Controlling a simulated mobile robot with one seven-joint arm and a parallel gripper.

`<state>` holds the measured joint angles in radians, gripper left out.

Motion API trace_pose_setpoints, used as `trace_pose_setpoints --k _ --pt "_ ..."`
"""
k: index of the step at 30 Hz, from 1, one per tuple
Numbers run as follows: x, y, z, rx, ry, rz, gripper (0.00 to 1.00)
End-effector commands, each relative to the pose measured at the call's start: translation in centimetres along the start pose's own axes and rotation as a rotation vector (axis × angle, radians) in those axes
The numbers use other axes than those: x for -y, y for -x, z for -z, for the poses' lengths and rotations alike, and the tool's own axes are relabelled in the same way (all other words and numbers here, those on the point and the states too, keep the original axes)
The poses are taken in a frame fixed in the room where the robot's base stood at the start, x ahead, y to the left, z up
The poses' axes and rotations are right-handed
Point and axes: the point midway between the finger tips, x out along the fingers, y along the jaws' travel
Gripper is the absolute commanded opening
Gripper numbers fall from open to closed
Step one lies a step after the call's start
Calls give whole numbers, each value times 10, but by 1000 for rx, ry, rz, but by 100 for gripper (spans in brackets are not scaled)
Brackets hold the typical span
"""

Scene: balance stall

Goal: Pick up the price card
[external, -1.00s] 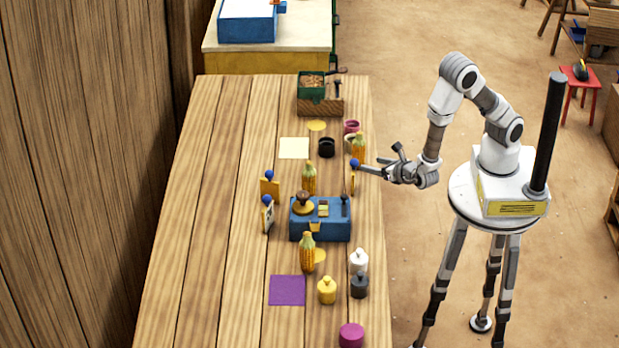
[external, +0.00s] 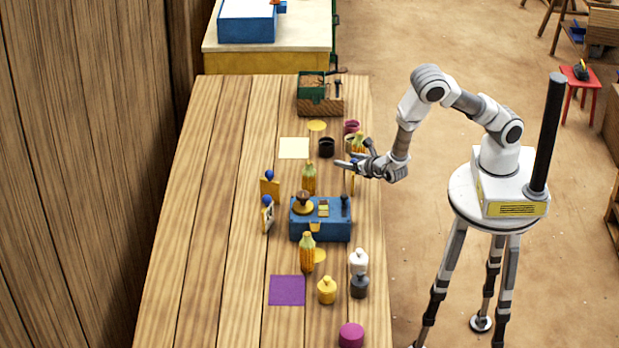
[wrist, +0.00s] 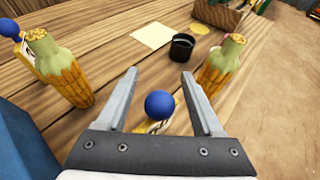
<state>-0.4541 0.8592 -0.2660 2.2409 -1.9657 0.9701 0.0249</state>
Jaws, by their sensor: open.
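The price card with a blue ball knob on top (wrist: 159,105) stands between my open fingers in the wrist view, with a strip of its yellow and white face (wrist: 157,127) below the knob. In the external view a thin edge of this card (external: 353,184) shows below my gripper (external: 352,155), which hides its knob. My gripper also shows in the wrist view (wrist: 158,78), open, with a gap on each side of the knob. Two similar cards with blue knobs, the farther card (external: 270,188) and the nearer card (external: 267,220), stand further left.
A corn cob (wrist: 225,62) stands close to my right finger in the wrist view. Another corn cob (wrist: 62,75) stands left, near a blue box (external: 320,232). A black cup (external: 326,148) and a pale yellow sheet (external: 293,148) lie beyond. The table's left side is bare.

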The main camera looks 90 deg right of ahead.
Motion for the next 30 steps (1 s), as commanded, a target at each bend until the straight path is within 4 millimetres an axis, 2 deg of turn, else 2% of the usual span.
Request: trace_pose_setpoints --k 5,6,17,30 --pt "0 0 0 0 0 0 68" --pt "0 0 0 0 0 0 64" --pt "0 0 0 0 0 0 0" --pt "0 0 0 1 0 0 0"
